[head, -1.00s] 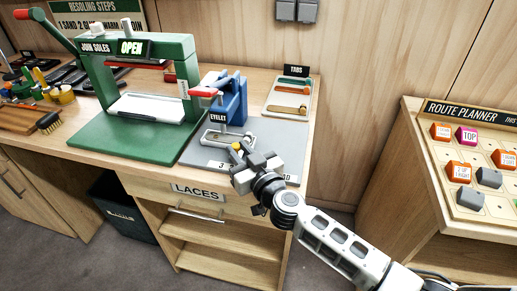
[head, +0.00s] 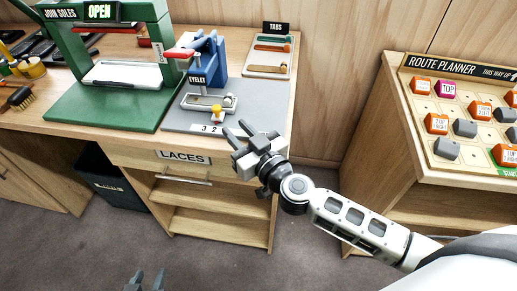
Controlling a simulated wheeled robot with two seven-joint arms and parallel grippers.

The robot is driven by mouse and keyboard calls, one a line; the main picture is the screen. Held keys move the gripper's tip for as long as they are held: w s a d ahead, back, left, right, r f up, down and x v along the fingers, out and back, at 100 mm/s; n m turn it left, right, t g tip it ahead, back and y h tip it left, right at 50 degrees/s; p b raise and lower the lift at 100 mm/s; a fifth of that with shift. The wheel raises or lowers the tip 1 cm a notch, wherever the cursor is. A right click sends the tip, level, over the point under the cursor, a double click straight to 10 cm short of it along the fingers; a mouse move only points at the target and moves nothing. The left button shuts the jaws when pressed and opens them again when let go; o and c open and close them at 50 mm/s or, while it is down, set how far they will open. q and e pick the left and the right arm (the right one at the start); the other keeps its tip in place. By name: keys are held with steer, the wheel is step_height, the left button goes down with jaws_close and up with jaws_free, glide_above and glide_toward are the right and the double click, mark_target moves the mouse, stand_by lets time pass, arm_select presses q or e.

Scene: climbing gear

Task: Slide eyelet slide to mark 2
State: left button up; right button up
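The blue eyelet press (head: 207,62) with a red handle stands on a grey base plate (head: 185,118). At its foot is the light-grey eyelet slide (head: 203,103), with a yellow knob (head: 216,112) and a small white knob (head: 229,101) at its right end. The yellow knob lines up about behind the 2 on the number strip (head: 208,129), where 3 and 2 show; any marks further right are hidden. My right gripper (head: 236,128) is open and empty, right of and nearer than the knob, apart from it. My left gripper (head: 148,274) shows only dark fingertips, apart, at the bottom edge.
A green sole press (head: 110,127) marked OPEN stands left of the eyelet press. A tabs tray (head: 253,69) lies behind right. The laces drawer (head: 140,160) is below. The route planner board (head: 410,120) stands at the right. A dark bin (head: 108,190) is on the floor.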

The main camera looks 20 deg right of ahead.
steer(key=v, duration=0.8)
steer(key=shift+s, duration=0.2)
steer(key=shift+r, duration=0.1)
steer(key=s+a+f+n+g+y, duration=0.2)
steer(key=s+a+f+g+y, duration=0.1)
steer(key=s+a+f, duration=0.15)
steer(key=s+d+f+m+g+h, duration=0.1)
steer(key=s+d+f+g+h, duration=0.1)
steer(key=f, duration=0.4)
steer(key=s+d+f+m+g+h, duration=0.1)
steer(key=s+d+f+g+h, duration=0.1)
steer(key=f, duration=0.4)
steer(key=s+d+h, duration=0.1)
steer(key=s, duration=0.1)
steer(key=shift+s+d+m, duration=0.25)
steer(key=shift+d+m, duration=0.05)
